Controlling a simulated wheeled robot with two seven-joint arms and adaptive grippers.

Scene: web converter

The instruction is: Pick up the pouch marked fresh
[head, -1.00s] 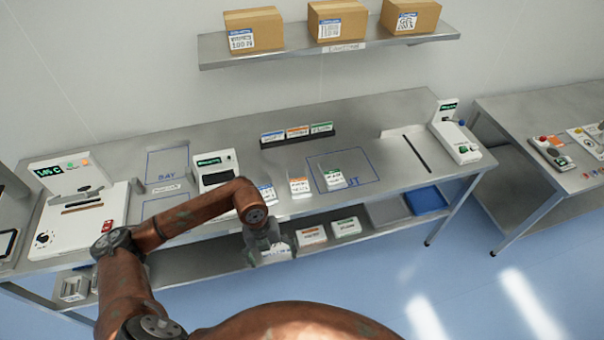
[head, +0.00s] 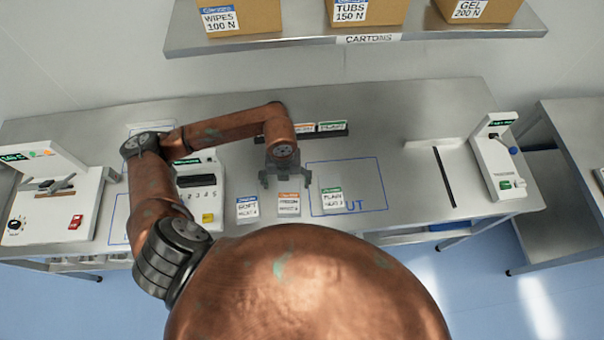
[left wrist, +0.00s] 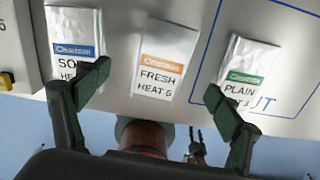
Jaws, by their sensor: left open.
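The pouch marked fresh (head: 289,204), silvery white with an orange band, lies flat on the steel bench between two others. It also shows in the left wrist view (left wrist: 160,62), where its label is readable. The soft pouch (head: 247,208) with a blue band lies to its left, and the plain pouch (head: 332,200) with a green band to its right. My left gripper (head: 285,180) is open and empty, above the bench just behind the fresh pouch. In the left wrist view its fingers (left wrist: 160,85) are wide apart. A small dark pronged part, probably my right gripper (left wrist: 197,147), is unclear.
A label rack (head: 330,136) stands behind the gripper. A keypad machine (head: 203,190) stands left of the pouches, and a sealer (head: 70,200) at far left. Another device (head: 495,165) stands at right. The carton shelf (head: 350,38) is above. Bare bench lies right of the plain pouch.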

